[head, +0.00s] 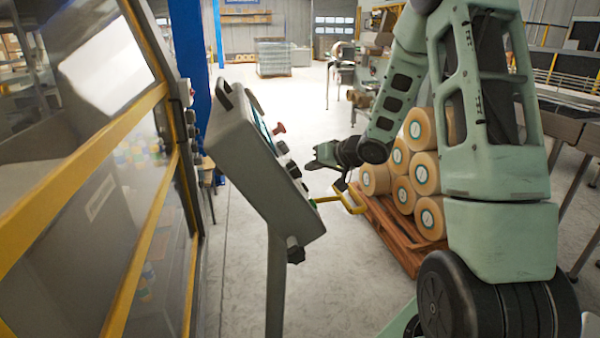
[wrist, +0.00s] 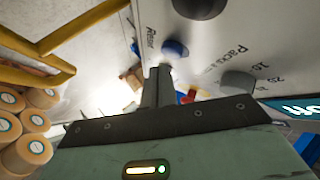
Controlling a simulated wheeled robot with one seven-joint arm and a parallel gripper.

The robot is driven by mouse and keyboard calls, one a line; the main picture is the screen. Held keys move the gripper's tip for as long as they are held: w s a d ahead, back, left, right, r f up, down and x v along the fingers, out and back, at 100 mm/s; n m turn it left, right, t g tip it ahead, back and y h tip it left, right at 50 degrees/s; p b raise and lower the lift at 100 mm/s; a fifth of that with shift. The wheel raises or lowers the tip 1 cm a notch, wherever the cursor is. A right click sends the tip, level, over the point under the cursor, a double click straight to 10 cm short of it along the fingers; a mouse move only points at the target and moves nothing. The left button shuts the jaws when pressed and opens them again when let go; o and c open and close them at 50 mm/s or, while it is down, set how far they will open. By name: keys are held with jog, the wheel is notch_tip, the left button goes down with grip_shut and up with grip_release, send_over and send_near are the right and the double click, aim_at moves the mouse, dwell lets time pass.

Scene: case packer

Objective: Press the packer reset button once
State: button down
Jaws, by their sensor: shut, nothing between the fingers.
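The grey control panel (head: 250,165) stands tilted on a post in the head view, its face turned toward my arm. In the wrist view a blue round button (wrist: 175,49) sits on the panel face beside a small label that seems to read "Reset". My gripper (head: 314,162) is shut and empty, a short way right of the panel face in the head view. In the wrist view its closed fingertips (wrist: 160,68) appear just below the blue button. I cannot tell the exact gap. The blue button is not clear in the head view.
A red mushroom button (head: 279,128) and dark knobs stick out of the panel. A glazed machine with yellow frame bars (head: 85,160) stands left. Rolls on a wooden pallet (head: 400,235) are right. Open floor lies behind.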

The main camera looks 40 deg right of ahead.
jog(key=shift+d+r, duration=0.1)
jog(key=d+p, duration=0.1)
jog(key=s+d+r+p, duration=0.1)
jog(key=p, duration=0.1)
jog(key=s+d+r+p, duration=0.1)
jog(key=p, duration=0.1)
jog(key=shift+d+r, duration=0.15)
jog(key=shift+d, duration=0.2)
dwell(0.6)
